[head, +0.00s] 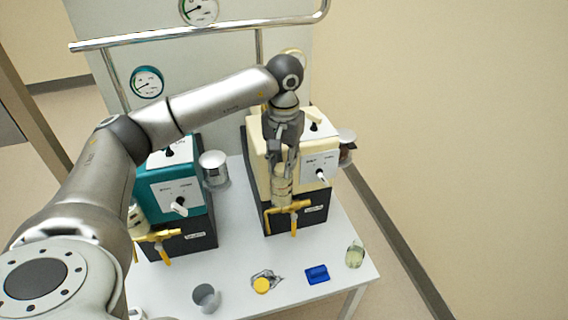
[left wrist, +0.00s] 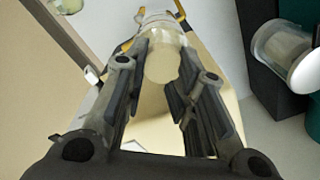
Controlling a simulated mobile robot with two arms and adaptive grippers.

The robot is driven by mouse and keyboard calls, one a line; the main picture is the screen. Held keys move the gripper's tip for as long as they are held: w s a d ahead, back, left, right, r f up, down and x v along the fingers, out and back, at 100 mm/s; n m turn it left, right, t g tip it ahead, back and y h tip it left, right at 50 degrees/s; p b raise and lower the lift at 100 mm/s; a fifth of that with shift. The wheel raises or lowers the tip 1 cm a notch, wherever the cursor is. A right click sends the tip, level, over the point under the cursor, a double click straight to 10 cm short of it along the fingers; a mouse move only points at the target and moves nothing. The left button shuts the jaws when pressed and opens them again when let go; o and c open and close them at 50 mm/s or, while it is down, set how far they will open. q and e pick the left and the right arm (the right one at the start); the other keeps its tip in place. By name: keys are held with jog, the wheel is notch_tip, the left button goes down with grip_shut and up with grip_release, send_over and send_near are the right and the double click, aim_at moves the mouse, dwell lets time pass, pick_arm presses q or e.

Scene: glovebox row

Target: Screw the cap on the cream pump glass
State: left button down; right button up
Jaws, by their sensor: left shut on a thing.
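The cream pump (head: 255,150) stands on the right of the table, with a black lower body and a yellow tap (head: 288,208) in front. My left gripper (head: 282,168) points down in front of it, shut on a pale cream cap. The cap (left wrist: 163,64) shows between the fingers in the left wrist view, where the gripper (left wrist: 165,62) reaches toward the pump. A pale cylindrical glass (head: 281,187) stands directly below the fingers, above the tap. Whether the cap's thread is engaged cannot be told. My right gripper is not in view.
A teal pump (head: 170,185) with a silver-lidded jar (head: 213,168) stands left. A grey cup (head: 206,297), a yellow-topped item (head: 263,284), a blue block (head: 317,274) and a small jar (head: 355,254) line the front of the white table (head: 240,248). A metal rail (head: 190,34) runs behind.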

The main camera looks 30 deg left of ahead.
pick_arm(q)
jog(key=shift+s+d, duration=0.2)
jog(key=m, duration=0.1)
jog(key=s+m+b, duration=0.1)
jog(key=m, duration=0.1)
jog(key=shift+a+r, duration=0.1)
jog(key=shift+a, duration=0.05)
jog(key=shift+w+m, duration=0.2)
jog(key=shift+m, duration=0.4)
jog(key=shift+f+m, duration=0.2)
jog(key=shift+m, duration=0.7)
jog(key=c, duration=1.5)
grip_release()
jog(key=shift+d, duration=0.2)
jog(key=shift+o, duration=0.4)
jog(key=shift+d, duration=0.1)
